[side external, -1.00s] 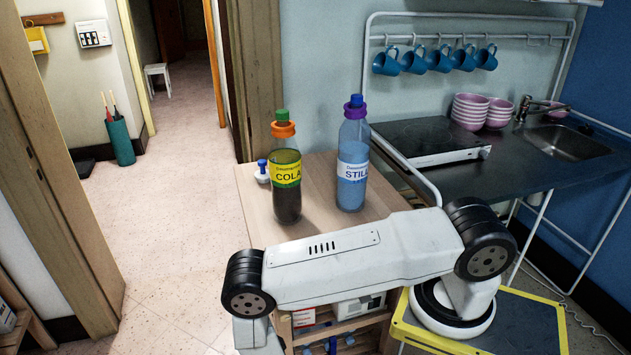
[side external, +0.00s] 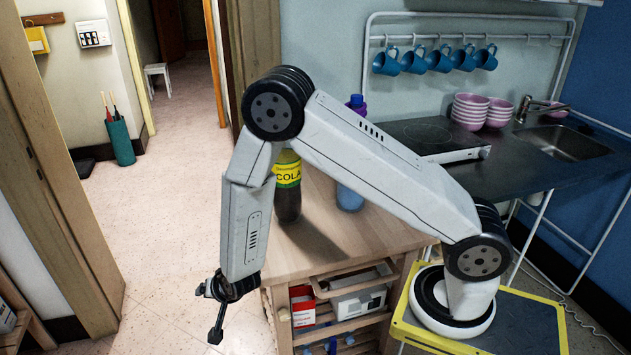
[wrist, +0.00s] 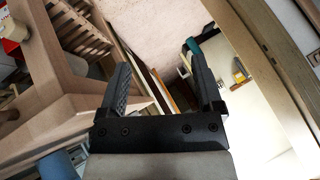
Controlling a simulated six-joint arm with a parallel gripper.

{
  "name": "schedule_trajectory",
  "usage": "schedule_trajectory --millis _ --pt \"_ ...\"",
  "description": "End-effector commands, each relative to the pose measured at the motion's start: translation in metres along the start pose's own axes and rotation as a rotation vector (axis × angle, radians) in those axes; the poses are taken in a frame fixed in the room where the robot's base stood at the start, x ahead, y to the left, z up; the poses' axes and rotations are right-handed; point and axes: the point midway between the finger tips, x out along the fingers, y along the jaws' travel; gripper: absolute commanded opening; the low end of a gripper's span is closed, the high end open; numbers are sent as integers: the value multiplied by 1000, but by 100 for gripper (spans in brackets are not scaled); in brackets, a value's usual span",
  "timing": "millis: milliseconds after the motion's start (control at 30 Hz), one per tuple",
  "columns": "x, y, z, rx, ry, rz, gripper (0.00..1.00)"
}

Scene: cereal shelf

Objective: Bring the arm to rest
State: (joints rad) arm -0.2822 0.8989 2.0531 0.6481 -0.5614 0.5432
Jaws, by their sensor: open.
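My gripper (side external: 216,318) hangs in front of the left front corner of the wooden cabinet in the side view, low over the floor and clear of the cabinet. In the wrist view its two dark fingers (wrist: 160,90) stand apart with nothing between them. My arm rises from its base at the right, bends high over the cabinet top and comes down at the left.
On the wooden cabinet (side external: 335,240) stand a cola bottle (side external: 288,186) and a blue bottle (side external: 349,198), both partly hidden behind my arm. Open shelves below hold boxes (side external: 358,302). A counter (side external: 495,170) with a hob is behind right. The floor (side external: 175,240) at left is clear.

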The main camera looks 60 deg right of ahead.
Motion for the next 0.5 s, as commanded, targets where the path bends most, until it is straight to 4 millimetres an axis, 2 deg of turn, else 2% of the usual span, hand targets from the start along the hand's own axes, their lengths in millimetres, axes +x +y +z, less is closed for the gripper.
schedule_trajectory --millis 200,500 --pt "-41 -7 -21 -148 -117 -7 84" --pt "-100 6 -42 -383 -261 -5 84"
